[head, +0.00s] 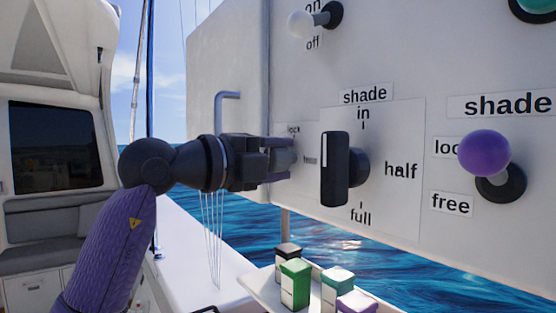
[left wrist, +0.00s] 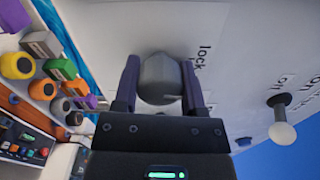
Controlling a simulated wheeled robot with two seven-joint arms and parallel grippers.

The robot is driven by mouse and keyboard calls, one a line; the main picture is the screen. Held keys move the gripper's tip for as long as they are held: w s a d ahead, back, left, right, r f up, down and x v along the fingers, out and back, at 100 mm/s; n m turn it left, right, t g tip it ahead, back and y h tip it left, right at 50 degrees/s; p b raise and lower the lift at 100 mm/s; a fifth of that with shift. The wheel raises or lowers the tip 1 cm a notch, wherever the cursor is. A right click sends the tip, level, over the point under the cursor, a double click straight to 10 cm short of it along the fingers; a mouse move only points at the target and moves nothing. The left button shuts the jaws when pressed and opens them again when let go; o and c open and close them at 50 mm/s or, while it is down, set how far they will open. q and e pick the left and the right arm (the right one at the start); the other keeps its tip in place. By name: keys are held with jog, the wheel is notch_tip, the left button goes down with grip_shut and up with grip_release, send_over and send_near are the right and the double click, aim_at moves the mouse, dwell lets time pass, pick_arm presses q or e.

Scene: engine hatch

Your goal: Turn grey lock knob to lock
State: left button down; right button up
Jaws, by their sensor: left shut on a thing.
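The grey lock knob (left wrist: 160,78) sits on the white panel between the two fingers of my left gripper (left wrist: 158,90) in the left wrist view. The fingers are shut on it from both sides. In the head view my left gripper (head: 280,158) comes in from the left and covers most of the grey knob (head: 284,156). A "lock" label (head: 293,130) shows just above the gripper, and a lower label is partly hidden. The "lock" label also shows beside the knob in the left wrist view (left wrist: 203,62). My right gripper is in neither view.
A black shade dial (head: 335,168) stands out from the panel just right of my gripper. A purple knob (head: 485,153) is farther right. A white-tipped switch (head: 301,23) is above. Several small boxes (head: 295,284) stand on a shelf below. A bent metal handle (head: 218,108) is behind my gripper.

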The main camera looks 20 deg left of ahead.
pick_arm(q)
jog(key=shift+n, duration=0.7)
jog(key=shift+c, duration=0.7)
grip_release()
jog(key=shift+a, duration=0.1)
jog(key=shift+s+a+f+b, duration=0.1)
jog(key=shift+s+a+b, duration=0.1)
jog(key=shift+s+b, duration=0.15)
jog(key=b+v, duration=0.3)
jog(key=v, duration=0.6)
jog(key=shift+a, duration=0.1)
